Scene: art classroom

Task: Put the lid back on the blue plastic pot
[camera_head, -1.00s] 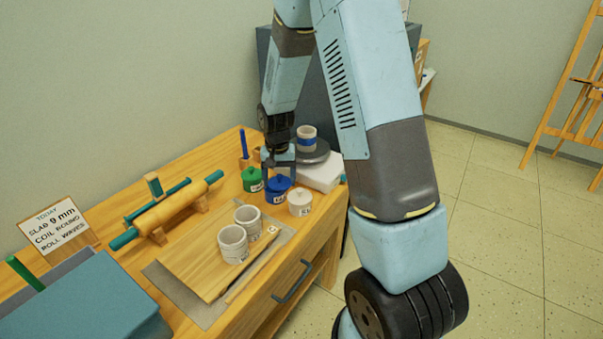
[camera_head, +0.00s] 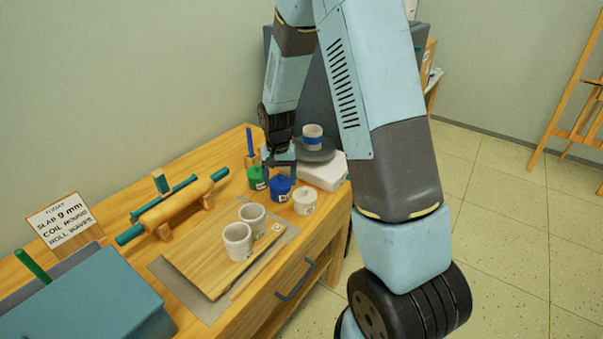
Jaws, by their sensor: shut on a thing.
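The blue pot (camera_head: 281,194) stands upright on the wooden worktop, between a green pot (camera_head: 257,179) and a white pot (camera_head: 305,203). My gripper (camera_head: 280,174) points down directly over the blue pot, its fingers at the level of the pot's top. It is shut on the blue lid (camera_head: 280,182), which shows as a small blue top between the fingers. The lid is at the mouth of the pot. Whether it is fully seated cannot be told at this size. The green and white pots have their own lids on.
A banding wheel (camera_head: 315,152) with a blue-striped cup on it stands behind on a white block (camera_head: 325,176). Two pale cups (camera_head: 238,243) stand on a board in front. A rolling pin (camera_head: 178,205) lies to the left. Little room separates the three pots.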

